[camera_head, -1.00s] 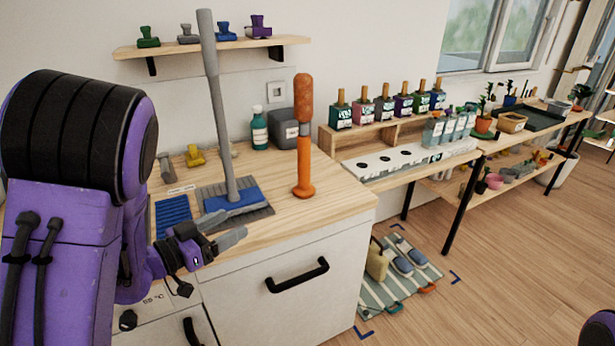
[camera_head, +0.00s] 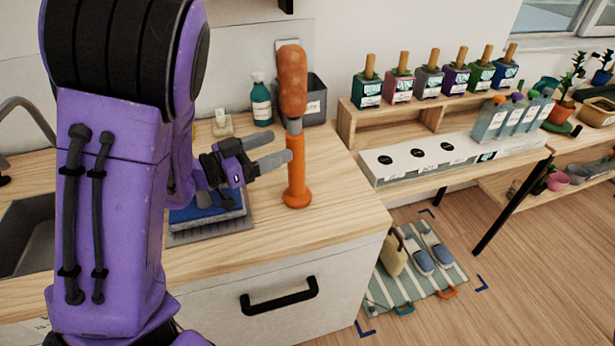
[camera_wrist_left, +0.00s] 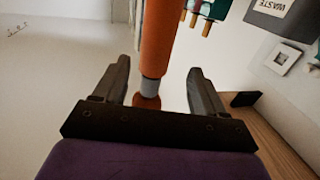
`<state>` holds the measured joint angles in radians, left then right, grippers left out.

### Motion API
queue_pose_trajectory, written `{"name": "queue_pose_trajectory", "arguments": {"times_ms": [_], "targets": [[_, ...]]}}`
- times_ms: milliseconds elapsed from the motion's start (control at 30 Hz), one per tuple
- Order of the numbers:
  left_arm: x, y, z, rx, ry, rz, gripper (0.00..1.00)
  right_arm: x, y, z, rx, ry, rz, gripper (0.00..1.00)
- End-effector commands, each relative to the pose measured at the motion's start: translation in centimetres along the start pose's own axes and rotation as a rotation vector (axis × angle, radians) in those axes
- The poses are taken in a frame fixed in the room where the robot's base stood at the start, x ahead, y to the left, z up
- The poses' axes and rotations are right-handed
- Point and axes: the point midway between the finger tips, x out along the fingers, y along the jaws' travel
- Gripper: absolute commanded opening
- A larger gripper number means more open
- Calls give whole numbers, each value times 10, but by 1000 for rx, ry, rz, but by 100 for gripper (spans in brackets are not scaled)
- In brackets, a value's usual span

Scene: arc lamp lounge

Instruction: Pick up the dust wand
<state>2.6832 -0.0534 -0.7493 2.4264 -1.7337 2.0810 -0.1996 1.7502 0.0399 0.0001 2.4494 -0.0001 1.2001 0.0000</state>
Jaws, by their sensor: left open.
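The dust wand (camera_head: 297,180) stands upright on the wooden counter, with an orange handle and base, a grey collar and a fuzzy orange-brown head. My left gripper (camera_head: 282,146) is open at its left side, at about the height of the upper handle. In the left wrist view, the wand (camera_wrist_left: 157,45) shows between the two spread fingers of the left gripper (camera_wrist_left: 158,66), with its grey collar in sight. Clear space shows on both sides of it, and I cannot tell how deep it sits between them. My right gripper is not in view.
A grey ridged tray with a blue part (camera_head: 212,228) lies under my left arm, partly hidden. A green bottle (camera_head: 261,104) and a grey waste bin (camera_head: 312,100) stand behind the wand. A sink (camera_head: 25,235) is at left. The counter (camera_head: 345,205) is clear right of the wand.

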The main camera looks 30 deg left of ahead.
Motion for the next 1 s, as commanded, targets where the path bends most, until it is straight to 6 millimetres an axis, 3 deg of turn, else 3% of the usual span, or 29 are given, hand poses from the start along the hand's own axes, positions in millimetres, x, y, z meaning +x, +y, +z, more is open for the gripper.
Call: {"name": "queue_pose_trajectory", "arguments": {"times_ms": [500,733,767,967,1000], "targets": [[83,0,-2,-3,-5,0,71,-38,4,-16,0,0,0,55],[87,0,1,-4,-2,-2,71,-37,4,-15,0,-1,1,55],[87,0,1,-4,-2,-2,68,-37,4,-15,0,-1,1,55],[86,0,1,-3,-3,-2,2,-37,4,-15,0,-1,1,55],[86,0,1,-3,-3,-2,0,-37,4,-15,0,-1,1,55]]}}
